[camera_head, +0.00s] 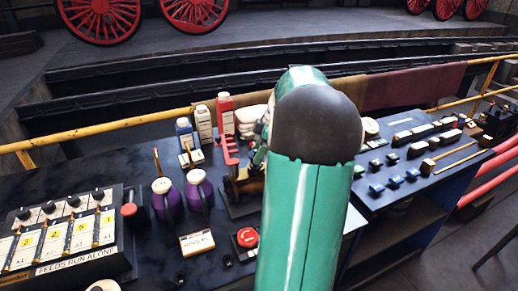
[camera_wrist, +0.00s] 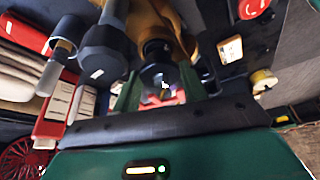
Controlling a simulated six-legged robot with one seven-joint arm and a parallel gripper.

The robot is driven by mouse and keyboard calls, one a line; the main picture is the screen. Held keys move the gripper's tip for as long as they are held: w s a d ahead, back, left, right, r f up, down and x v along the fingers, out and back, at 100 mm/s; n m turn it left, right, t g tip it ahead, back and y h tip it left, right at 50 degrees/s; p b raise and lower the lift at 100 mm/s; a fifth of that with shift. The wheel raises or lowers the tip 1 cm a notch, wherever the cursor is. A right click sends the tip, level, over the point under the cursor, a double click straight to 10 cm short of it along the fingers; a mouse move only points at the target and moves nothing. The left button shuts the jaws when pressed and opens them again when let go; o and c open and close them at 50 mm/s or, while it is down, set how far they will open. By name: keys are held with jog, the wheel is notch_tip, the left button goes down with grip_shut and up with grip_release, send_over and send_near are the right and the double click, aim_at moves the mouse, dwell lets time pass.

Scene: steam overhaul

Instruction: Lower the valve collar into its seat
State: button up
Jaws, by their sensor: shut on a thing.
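In the wrist view, my gripper (camera_wrist: 160,86) has its two green fingers closed on a dark round part (camera_wrist: 157,72), which looks like the valve collar. A brass-coloured valve body (camera_wrist: 150,22) lies just beyond it and lines up closely with it. I cannot tell whether the collar touches the seat, because the seat is hidden behind it. Part of the brass valve (camera_head: 243,184) shows at the arm's left side on the dark bench.
Two purple jugs (camera_head: 182,200), a red stop button (camera_head: 247,238) and red, white and blue containers (camera_head: 205,122) crowd the bench left of my arm. A switch box (camera_head: 65,235) sits far left. A panel of small blocks (camera_head: 400,165) lies right. A yellow rail (camera_head: 110,125) runs behind.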

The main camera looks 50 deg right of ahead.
jog(key=shift+f, duration=0.5)
dwell(0.4)
jog(key=o, duration=1.5)
jog(key=shift+r, duration=5.45)
